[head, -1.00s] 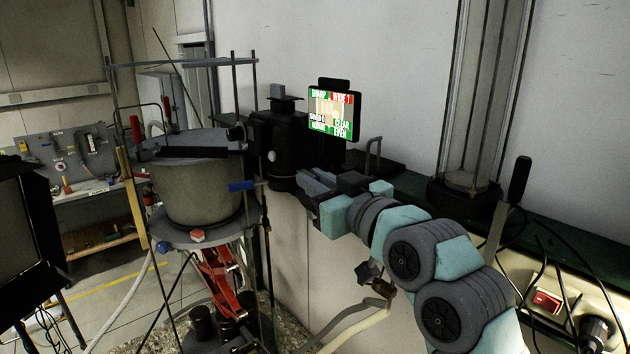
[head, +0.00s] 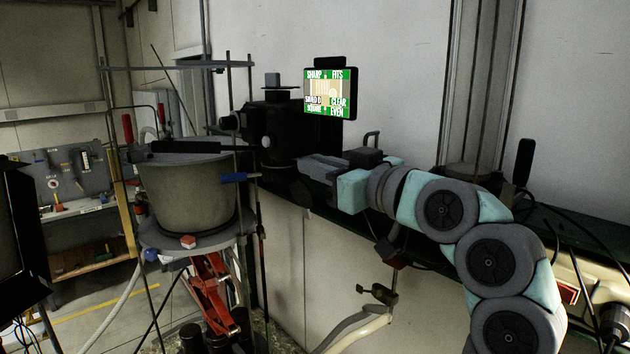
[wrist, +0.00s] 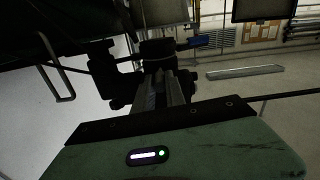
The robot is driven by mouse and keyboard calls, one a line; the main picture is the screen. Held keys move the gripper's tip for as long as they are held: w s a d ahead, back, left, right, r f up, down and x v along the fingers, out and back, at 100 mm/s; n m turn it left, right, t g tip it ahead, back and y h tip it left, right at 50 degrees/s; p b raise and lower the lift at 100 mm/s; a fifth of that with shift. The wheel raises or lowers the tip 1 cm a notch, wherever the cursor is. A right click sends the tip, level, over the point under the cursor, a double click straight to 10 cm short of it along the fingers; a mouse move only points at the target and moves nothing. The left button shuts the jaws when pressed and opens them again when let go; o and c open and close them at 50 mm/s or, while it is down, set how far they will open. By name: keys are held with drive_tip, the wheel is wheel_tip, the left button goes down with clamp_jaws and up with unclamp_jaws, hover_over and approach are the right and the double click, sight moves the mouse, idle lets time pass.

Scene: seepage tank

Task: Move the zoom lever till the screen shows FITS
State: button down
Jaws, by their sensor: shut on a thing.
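The screen (head: 330,92) stands above the black camera body. It is lit, with a pale picture in the middle and green labels around it. The upper right label reads FITS and the upper left SHARP; CLEAR and EVEN are on the right. My gripper (head: 303,163) reaches left to the black camera body (head: 272,130), its fingers shut at the body's right side. In the wrist view my gripper (wrist: 163,82) points at the dark camera parts. The zoom lever is between the fingertips and is too dark and hidden to make out.
A grey tank (head: 188,195) on a stand with upright rods is to the left. A blue handle (head: 234,177) sticks out at the tank's right side. A black device with a loop handle (head: 371,146) sits on the green ledge just behind my gripper. The white wall front is open.

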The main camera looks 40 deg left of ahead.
idle(0.3)
drive_tip(key=c, duration=1.4)
unclamp_jaws()
drive_tip(key=shift+d, duration=0.1)
drive_tip(key=d, duration=0.3)
drive_tip(key=d+b, duration=0.1)
drive_tip(key=d, duration=0.3)
drive_tip(key=s+d+b, duration=0.1)
drive_tip(key=d, duration=0.2)
drive_tip(key=shift+s+d, duration=0.1)
drive_tip(key=shift+d, duration=0.2)
